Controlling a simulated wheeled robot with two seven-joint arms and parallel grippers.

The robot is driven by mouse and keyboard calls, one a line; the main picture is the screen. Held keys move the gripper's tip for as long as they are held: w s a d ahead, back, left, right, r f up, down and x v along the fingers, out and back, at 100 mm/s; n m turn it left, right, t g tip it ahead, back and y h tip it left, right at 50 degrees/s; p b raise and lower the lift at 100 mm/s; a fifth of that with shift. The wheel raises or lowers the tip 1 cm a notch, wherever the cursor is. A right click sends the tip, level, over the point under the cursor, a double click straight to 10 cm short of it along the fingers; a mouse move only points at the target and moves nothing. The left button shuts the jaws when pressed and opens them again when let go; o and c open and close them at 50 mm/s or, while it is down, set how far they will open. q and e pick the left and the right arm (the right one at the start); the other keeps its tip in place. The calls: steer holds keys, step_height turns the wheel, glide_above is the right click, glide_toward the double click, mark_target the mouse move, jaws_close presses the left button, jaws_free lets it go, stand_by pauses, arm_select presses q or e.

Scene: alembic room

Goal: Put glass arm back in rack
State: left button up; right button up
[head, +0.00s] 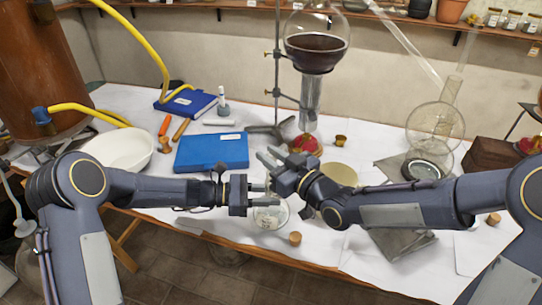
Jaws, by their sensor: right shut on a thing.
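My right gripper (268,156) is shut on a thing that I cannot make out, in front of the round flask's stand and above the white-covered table. My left gripper (272,195) is just below it in the picture, its two fingers apart with nothing clear between them. A long clear glass tube (408,45) slants at the upper right, among other glassware. I cannot clearly make out a rack.
A blue book (212,152) and a white bowl (118,148) lie to the left. A metal stand (277,75) and a flask of dark liquid (316,50) stand behind. A cork (295,239) sits near the front edge. A round glass vessel (435,122) stands right.

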jaws_close()
steer(key=shift+r, duration=0.1)
steer(key=shift+r, duration=0.1)
steer(key=shift+r, duration=1.4)
steer(key=shift+r, duration=0.25)
steer(key=shift+r, duration=1.4)
steer(key=shift+r, duration=0.1)
